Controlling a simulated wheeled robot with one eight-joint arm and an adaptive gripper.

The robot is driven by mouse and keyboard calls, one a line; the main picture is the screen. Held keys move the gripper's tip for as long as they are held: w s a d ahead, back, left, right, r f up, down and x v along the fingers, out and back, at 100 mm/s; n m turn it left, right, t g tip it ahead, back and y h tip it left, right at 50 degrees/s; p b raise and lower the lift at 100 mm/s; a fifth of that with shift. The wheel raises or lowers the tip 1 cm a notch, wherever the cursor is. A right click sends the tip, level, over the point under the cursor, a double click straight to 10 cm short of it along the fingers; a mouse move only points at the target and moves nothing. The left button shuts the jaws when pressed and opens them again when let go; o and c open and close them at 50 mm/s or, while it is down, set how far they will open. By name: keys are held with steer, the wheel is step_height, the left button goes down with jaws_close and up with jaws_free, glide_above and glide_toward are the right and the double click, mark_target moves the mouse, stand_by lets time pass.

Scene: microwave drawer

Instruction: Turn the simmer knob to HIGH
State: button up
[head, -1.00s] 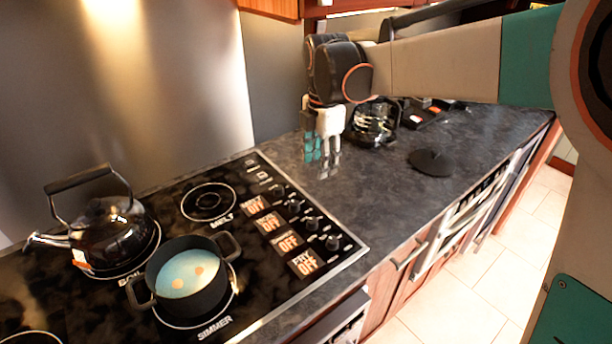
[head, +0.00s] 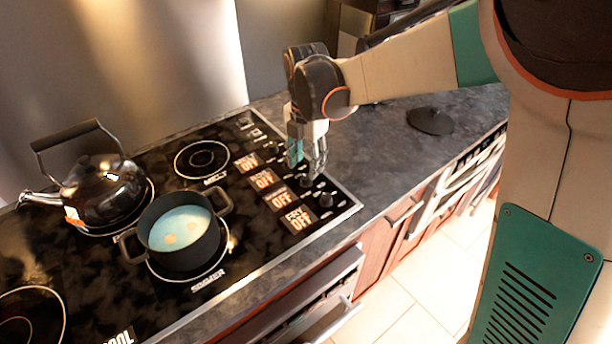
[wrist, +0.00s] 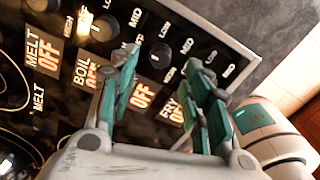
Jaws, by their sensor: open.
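The simmer knob (wrist: 160,55) is a round black knob on the control strip. In the wrist view it lies between and just beyond my fingertips, with no clear contact. Its display (wrist: 140,97) reads OFF and is partly hidden by my left finger. In the head view the knob (head: 305,181) is partly covered by my gripper (head: 308,166), which is open, points down and holds nothing. MID, LOW and HIGH marks surround the knobs. A dark pot (head: 180,238) with pale bluish contents stands on the burner labelled SIMMER.
The fry knob (head: 326,200) is close beside my gripper. A black kettle (head: 98,190) stands on the burner at left. A dark lid (head: 430,120) lies on the countertop (head: 375,150) to the right. Drawer handles project below the counter edge.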

mark_target(306, 177)
steer(key=shift+f+b, duration=0.6)
steer(key=shift+f, duration=1.65)
jaws_close()
